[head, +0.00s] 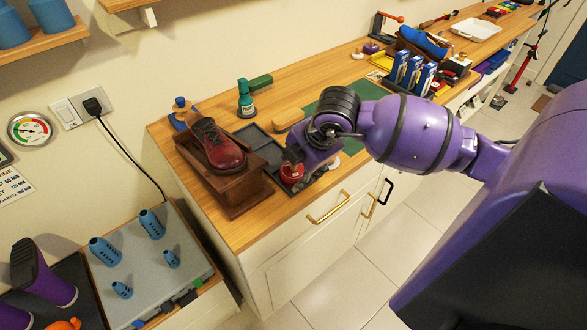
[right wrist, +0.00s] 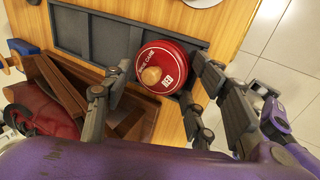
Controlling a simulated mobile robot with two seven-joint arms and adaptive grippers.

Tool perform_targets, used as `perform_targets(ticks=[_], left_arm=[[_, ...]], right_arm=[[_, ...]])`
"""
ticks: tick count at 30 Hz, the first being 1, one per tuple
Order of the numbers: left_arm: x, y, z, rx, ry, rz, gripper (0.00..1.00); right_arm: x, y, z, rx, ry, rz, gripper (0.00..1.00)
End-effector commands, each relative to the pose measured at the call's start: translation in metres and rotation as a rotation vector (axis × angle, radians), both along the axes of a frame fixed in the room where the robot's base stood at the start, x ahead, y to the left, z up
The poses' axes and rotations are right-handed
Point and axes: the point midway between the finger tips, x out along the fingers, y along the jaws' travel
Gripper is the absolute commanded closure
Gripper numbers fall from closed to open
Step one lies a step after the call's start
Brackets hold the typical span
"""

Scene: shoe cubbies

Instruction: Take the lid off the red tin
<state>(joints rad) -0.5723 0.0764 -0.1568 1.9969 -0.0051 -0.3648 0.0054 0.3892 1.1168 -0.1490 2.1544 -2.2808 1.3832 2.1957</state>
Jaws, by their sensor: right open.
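The red tin (head: 291,174) stands at the front of a dark tray on the wooden counter, partly hidden by my right gripper in the head view. In the right wrist view its round red lid (right wrist: 178,57) has white lettering and a pale wooden knob in the middle; the lid appears to sit on the tin. My right gripper (head: 299,166) is open over the tin. In the right wrist view its dark fingers (right wrist: 165,65) stand on opposite sides of the lid, and no clear grip shows. My left gripper is not in view.
A dark red shoe (head: 218,148) rests on a brown wooden box (head: 237,187) left of the tin. The dark compartment tray (right wrist: 88,38) extends beside the tin. The counter's front edge is close.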

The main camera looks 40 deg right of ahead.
Motion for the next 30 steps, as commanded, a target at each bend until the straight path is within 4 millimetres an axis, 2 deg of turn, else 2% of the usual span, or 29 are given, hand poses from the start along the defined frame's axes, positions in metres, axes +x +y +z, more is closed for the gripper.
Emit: perform_targets(ticks=[2, 6, 9, 23, 26, 30], left_arm=[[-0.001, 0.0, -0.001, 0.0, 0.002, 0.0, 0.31], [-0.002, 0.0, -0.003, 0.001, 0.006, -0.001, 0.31], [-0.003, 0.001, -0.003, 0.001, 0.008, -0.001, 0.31], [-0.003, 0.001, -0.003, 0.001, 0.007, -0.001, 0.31], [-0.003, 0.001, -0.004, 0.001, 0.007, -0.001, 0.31], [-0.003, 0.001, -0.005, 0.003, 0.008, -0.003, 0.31]], right_arm=[[0.0, 0.0, 0.0, 0.0, 0.0, 0.0, 0.47], [0.0, 0.0, 0.0, 0.0, 0.0, 0.0, 0.66], [0.0, 0.0, 0.0, 0.0, 0.0, 0.0, 0.75], [0.001, 0.0, 0.005, -0.001, -0.002, 0.0, 0.76], [0.001, -0.001, 0.014, -0.001, -0.003, 0.0, 0.76], [-0.002, -0.001, 0.035, -0.001, -0.002, 0.0, 0.76]])
